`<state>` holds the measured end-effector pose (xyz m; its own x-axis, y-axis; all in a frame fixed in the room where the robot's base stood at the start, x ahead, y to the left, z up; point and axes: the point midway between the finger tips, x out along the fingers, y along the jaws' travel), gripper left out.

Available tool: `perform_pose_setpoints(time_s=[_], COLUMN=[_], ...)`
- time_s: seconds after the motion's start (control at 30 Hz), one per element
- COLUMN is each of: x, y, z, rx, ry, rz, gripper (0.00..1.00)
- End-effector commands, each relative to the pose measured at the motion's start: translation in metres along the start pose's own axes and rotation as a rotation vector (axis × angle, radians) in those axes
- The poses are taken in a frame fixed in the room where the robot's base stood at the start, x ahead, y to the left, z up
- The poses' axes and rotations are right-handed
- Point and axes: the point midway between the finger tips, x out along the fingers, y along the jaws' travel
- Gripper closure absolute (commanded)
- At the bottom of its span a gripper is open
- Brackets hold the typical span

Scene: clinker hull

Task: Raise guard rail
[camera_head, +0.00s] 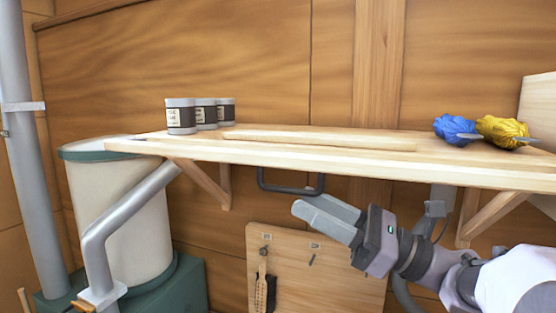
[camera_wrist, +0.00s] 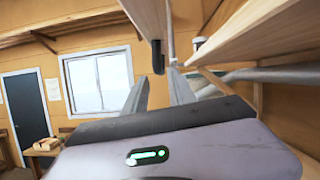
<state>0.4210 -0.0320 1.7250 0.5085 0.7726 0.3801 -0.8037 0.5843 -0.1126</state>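A long pale wooden rail (camera_head: 318,138) lies flat along the shelf top near its front edge; I take it to be the guard rail. A dark U-shaped handle (camera_head: 290,190) hangs under the shelf front. My gripper (camera_head: 310,211) is just below and in front of the handle's right end, apart from it as far as I can tell. In the wrist view my gripper (camera_wrist: 157,85) has its two grey fingers spread with an empty gap. A dark upright bar, apparently the handle (camera_wrist: 158,57), shows beyond the gap.
The wooden shelf (camera_head: 350,167) holds several cans (camera_head: 181,117) at left and blue (camera_head: 456,129) and yellow (camera_head: 503,131) bundles at right. Its wooden brackets (camera_head: 205,185) are below. A drum (camera_head: 118,210) and grey pipe stand left. A tool board (camera_head: 335,278) hangs underneath.

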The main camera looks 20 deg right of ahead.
Motion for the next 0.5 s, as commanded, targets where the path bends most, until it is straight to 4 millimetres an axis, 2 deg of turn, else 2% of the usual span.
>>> perform_pose_setpoints(time_s=[0.03,0.2,0.33,0.5], x=[0.014,0.045,0.057,0.06], y=[0.0,0.0,0.0,0.0], z=[0.004,0.002,0.001,-0.001], rx=[0.002,0.001,0.001,0.0], ry=[-0.001,0.0,0.0,0.001], rz=[0.004,0.003,0.001,0.0], gripper=[0.67,0.67,0.67,0.67])
